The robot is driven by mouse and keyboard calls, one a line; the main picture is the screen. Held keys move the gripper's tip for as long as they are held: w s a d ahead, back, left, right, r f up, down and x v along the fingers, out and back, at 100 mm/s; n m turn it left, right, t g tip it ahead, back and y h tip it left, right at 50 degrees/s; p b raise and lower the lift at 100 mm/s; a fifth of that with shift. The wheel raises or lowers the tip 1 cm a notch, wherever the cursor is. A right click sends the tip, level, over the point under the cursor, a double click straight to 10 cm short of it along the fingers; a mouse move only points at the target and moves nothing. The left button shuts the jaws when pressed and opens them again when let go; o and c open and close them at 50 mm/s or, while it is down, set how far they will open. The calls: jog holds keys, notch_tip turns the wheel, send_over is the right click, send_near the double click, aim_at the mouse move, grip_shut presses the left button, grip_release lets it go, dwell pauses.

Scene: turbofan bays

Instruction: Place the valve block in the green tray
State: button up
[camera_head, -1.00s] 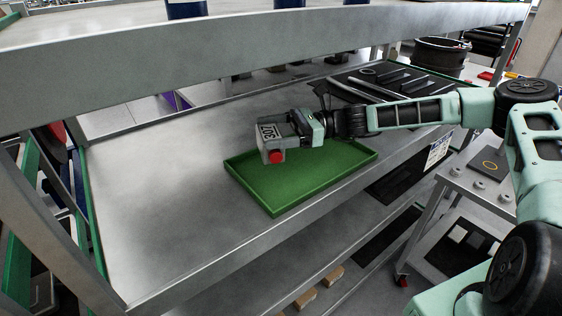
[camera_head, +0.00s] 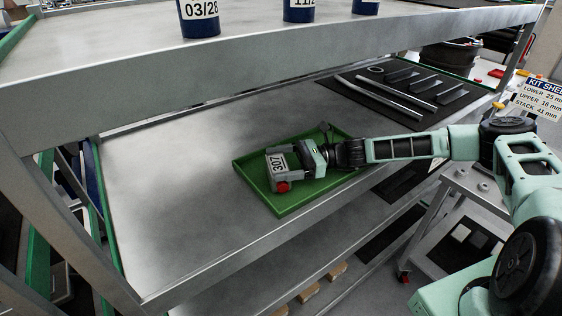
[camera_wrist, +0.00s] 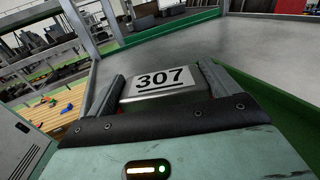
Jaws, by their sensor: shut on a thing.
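The valve block (camera_head: 277,168) is a grey block with a white label reading 307 and a red round part at its front. My gripper (camera_head: 287,167) is shut on it, and the block appears over the left part of the green tray (camera_head: 300,202). I cannot tell whether the block touches the tray floor. In the wrist view the labelled face of the valve block (camera_wrist: 161,80) sits between the two fingers of my gripper (camera_wrist: 160,90). A strip of green tray (camera_wrist: 298,122) shows at the right there.
The tray sits on a grey metal shelf (camera_head: 170,190), clear to the left. A black mat (camera_head: 405,95) with metal bars and tubes lies behind at the right. An upper shelf (camera_head: 250,50) with blue cylinders overhangs. A grey trolley (camera_head: 455,200) stands at the right.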

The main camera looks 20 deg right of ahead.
jog(key=o, duration=1.3)
jog(key=shift+o, duration=0.2)
jog(key=shift+r, duration=0.1)
jog(key=shift+d, duration=0.3)
jog(key=d+b, duration=0.1)
jog(key=d, duration=0.2)
jog(key=d+b, duration=0.2)
jog(key=d, duration=0.2)
jog(key=d+b, duration=0.2)
jog(key=d, duration=0.1)
jog(key=shift+s+d+f, duration=0.2)
jog(key=shift+s, duration=0.2)
jog(key=shift+s+d+r, duration=0.1)
jog(key=shift+d+r, duration=0.05)
jog(key=shift+d, duration=0.35)
